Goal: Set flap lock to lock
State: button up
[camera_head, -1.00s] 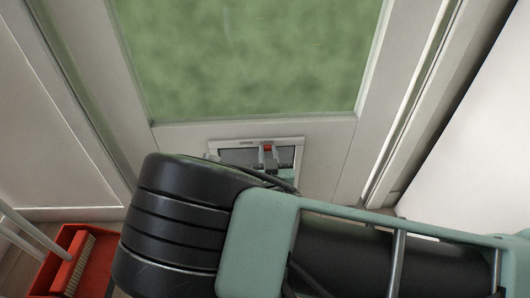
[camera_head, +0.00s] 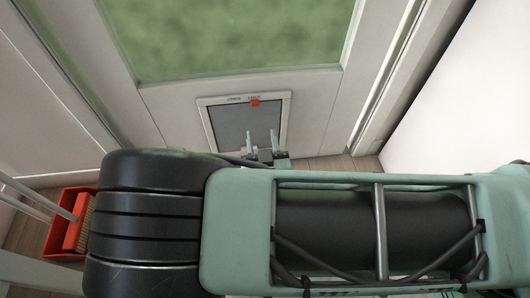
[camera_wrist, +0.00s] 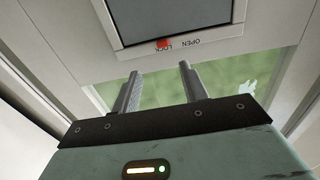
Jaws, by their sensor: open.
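The flap lock is a small red slider (camera_head: 255,102) on the top rim of the pale flap frame (camera_head: 202,118). It sits at the LOCK end of the printed OPEN and LOCK words. The red slider also shows in the wrist view (camera_wrist: 162,43), where the words are upside down. My gripper (camera_head: 263,134) is open and empty, its two fingers apart. In the head view it lies below the slider, over the lower part of the flap. In the wrist view my gripper (camera_wrist: 159,69) points toward the slider, with a visible gap between them.
The grey flap panel (camera_head: 236,125) is set low in a white door with a green window (camera_head: 230,35) above. A red dustpan with a brush (camera_head: 62,242) stands at the lower left. White walls flank the door.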

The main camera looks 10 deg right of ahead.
jog(key=s+p, duration=0.1)
jog(key=s, duration=0.5)
jog(key=shift+s, duration=0.2)
jog(key=shift+a, duration=0.1)
jog(key=s+a+r+n+g+y+p, duration=0.1)
jog(key=s+a+r+g+y, duration=0.1)
jog(key=a+r+g, duration=0.35)
jog(key=s+a+r+g+y+p, duration=0.1)
jog(key=s+a+r+g+y, duration=0.1)
jog(key=r+g, duration=0.55)
jog(key=s+d+r+n+g+h+p, duration=0.25)
jog(key=s+d+r+n+g, duration=0.4)
jog(key=d+r, duration=0.85)
notch_tip(320, 180, up, 37)
jog(key=s+t+p, duration=0.1)
jog(key=s+p, duration=0.1)
jog(key=p, duration=3.5)
jog(key=shift+d, duration=0.4)
